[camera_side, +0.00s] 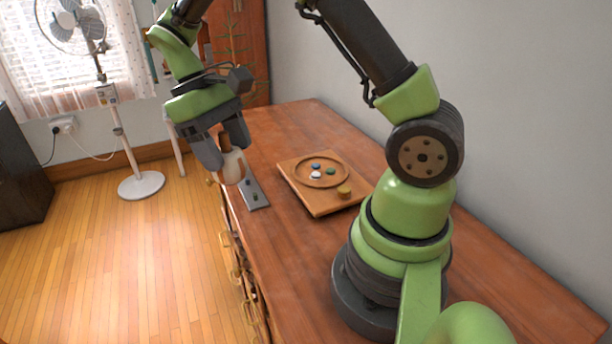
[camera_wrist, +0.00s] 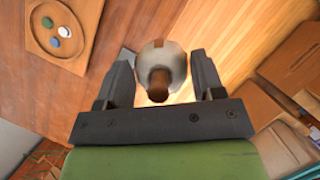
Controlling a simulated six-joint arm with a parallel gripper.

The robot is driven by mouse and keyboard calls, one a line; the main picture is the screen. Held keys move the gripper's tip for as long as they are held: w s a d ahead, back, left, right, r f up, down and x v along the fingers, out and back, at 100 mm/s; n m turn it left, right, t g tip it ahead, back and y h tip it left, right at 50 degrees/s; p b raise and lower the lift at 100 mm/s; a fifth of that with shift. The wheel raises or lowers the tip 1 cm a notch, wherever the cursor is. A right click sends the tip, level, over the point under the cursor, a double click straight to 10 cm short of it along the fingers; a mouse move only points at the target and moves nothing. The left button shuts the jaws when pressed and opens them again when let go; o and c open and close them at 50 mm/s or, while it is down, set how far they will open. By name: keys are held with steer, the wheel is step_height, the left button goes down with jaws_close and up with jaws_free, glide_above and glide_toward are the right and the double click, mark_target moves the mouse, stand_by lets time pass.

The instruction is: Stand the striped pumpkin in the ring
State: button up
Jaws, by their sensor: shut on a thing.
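My gripper (camera_side: 227,150) is shut on a pale, rounded thing with a brown stem, which I take as the striped pumpkin (camera_side: 233,170). It is held above the left edge of the wooden table. In the wrist view the pumpkin (camera_wrist: 180,62) sits between the two fingers, stem towards the camera, with a brown band showing; its underside is hidden. The round wooden ring (camera_side: 347,173) is on a square board to the right of my gripper. Blue, white and green discs lie inside the ring. The ring also shows top left in the wrist view (camera_wrist: 82,42).
A grey strip (camera_side: 256,199) lies near the table's left edge. A floor fan (camera_side: 141,184) stands beyond.

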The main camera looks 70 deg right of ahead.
steer(key=s+d+m+y, duration=0.15)
steer(key=d+m, duration=0.35)
steer(key=d, duration=0.6)
steer(key=m+t+y, duration=0.2)
steer(key=m, duration=0.3)
glide_above(320, 172)
step_height(320, 172, down, 11)
steer(key=shift+f, duration=0.25)
steer(key=shift+c, duration=0.9)
steer(key=o, duration=1.2)
